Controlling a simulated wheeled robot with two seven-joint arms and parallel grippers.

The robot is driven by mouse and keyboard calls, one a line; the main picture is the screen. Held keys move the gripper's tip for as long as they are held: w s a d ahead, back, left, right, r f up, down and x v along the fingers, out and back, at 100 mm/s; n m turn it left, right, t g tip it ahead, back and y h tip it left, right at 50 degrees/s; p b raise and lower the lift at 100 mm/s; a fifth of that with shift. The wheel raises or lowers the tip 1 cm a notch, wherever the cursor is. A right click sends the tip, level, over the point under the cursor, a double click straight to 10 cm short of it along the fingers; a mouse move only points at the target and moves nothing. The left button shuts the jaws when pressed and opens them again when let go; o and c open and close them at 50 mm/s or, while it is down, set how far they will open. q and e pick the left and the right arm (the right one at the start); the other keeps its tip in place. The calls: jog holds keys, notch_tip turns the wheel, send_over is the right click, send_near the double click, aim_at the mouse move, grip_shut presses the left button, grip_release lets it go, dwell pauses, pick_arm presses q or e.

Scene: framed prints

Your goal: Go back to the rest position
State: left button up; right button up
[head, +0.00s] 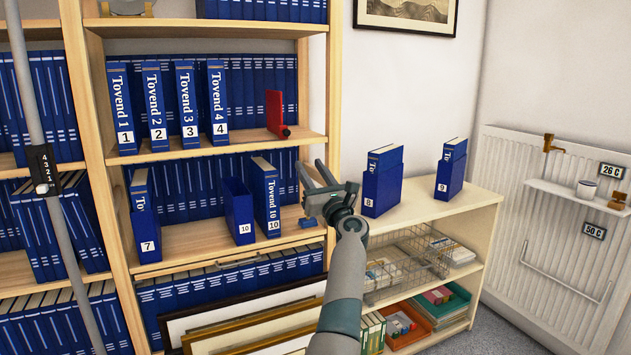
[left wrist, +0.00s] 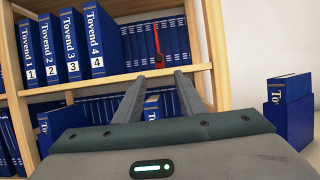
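My left gripper (head: 310,165) reaches in front of the bookcase's right post in the head view, beside the shelf with volume 10. Its two fingers stand apart in the left wrist view (left wrist: 159,77), with nothing visible held between them. Blue volumes Tovend 1 (head: 122,108) to Tovend 4 (head: 217,100) stand on the shelf above. My right gripper is not in view.
Volumes 8 (head: 382,182) and 9 (head: 450,168) stand on a low cabinet (head: 425,208) at right. A red object (head: 275,113) stands on the upper shelf. A wire basket (head: 410,262) and framed prints (head: 250,325) lie lower. A radiator (head: 560,240) is far right.

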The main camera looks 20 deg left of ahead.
pick_arm(q)
jog(key=shift+s+d+f, duration=0.2)
jog(key=shift+s+d, duration=0.25)
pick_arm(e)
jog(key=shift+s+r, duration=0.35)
